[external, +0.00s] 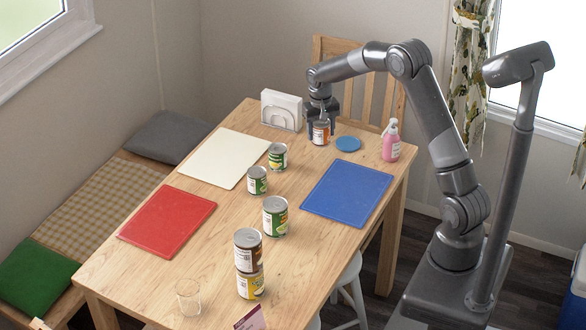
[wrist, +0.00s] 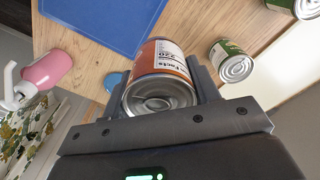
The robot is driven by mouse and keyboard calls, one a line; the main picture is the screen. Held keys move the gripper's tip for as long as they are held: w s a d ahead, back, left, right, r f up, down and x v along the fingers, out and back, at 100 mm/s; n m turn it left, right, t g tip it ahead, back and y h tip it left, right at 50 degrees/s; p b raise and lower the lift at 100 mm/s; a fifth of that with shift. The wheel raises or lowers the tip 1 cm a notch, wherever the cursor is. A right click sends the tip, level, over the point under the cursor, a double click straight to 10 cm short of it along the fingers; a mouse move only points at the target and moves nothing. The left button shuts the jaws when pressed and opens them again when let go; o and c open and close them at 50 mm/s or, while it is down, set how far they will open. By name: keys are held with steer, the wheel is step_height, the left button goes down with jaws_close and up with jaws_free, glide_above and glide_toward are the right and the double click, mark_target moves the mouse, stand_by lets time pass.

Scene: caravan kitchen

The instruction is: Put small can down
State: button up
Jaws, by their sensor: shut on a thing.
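The small can (external: 321,132), with an orange and white label, is at the far end of the wooden table, between the napkin holder and the blue disc. My gripper (external: 321,122) reaches down over it and is shut on it. In the wrist view the can (wrist: 162,75) sits between the two fingers of my gripper (wrist: 160,88), its metal end facing the camera. Whether the can touches the tabletop or hangs just above it, I cannot tell.
Near the can are a napkin holder (external: 282,110), a blue disc (external: 348,144) and a pink bottle (external: 391,142). White (external: 222,158), blue (external: 345,192) and red (external: 166,222) mats lie on the table (external: 215,265). Several other cans stand along its middle, two stacked (external: 248,250). A glass (external: 189,298) stands near.

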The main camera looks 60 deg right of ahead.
steer(key=w+d+f+m, duration=0.1)
steer(key=w+d+m, duration=0.1)
steer(key=d, duration=0.6)
steer(key=w+d+m, duration=0.2)
steer(key=d, duration=0.7)
steer(key=w+a+f, duration=0.2)
steer(key=w, duration=0.1)
steer(key=w+a+f, duration=0.2)
steer(key=w+f, duration=0.1)
steer(key=w+a+f, duration=0.2)
steer(key=w, duration=0.1)
steer(key=shift+w+a+f, duration=0.15)
steer(key=shift+w, duration=0.25)
steer(key=shift+f, duration=1.95)
steer(key=shift+f, duration=0.1)
steer(key=o, duration=1.1)
steer(key=shift+f, duration=0.1)
